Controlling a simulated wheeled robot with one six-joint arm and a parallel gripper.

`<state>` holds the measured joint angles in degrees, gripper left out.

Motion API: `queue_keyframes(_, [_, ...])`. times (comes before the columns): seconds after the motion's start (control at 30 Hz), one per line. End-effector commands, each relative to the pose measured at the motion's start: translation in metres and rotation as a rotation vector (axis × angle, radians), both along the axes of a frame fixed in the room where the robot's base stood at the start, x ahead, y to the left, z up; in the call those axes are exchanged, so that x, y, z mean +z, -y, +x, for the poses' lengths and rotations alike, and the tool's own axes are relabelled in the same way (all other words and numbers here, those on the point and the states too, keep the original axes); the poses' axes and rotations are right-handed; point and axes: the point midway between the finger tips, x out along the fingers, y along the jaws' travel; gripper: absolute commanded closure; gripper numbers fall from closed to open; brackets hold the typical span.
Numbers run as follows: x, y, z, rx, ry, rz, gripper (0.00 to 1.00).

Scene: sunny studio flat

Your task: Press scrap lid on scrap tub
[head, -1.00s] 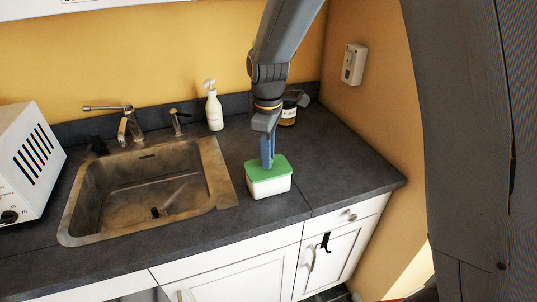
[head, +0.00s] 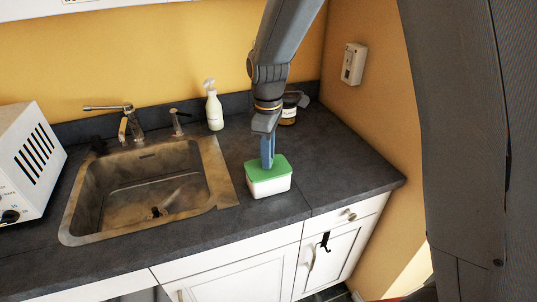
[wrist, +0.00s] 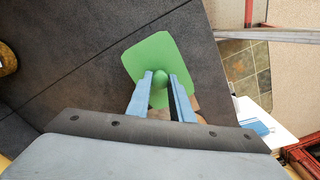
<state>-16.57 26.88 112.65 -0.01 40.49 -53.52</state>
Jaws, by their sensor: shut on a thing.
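The green scrap lid (head: 280,168) lies on top of the white scrap tub (head: 270,187) on the counter, right of the sink. The lid looks level and lined up with the tub's rim, but I cannot tell whether it is pressed fully down. My gripper (head: 267,164) points down at the lid from above. In the wrist view my gripper (wrist: 160,80) has its blue fingers on both sides of the round knob of the lid (wrist: 152,52), shut on it. The lid hides the tub's opening.
The sink (head: 145,185) with its tap is to the left. A white toaster-like appliance (head: 30,160) stands at far left. The counter right of the tub is clear.

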Motion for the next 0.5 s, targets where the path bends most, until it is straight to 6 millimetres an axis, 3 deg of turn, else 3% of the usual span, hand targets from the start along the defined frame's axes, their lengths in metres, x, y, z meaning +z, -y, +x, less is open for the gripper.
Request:
queue_keyframes(0.37, [-0.0022,0.0001,-0.0001,0.000,0.000,0.000,1.00])
queue_keyframes(0.4, [-0.0023,0.0000,-0.0002,0.000,0.000,0.000,0.75])
queue_keyframes(0.5, [-0.0023,0.0000,-0.0002,0.000,0.000,0.000,0.58])
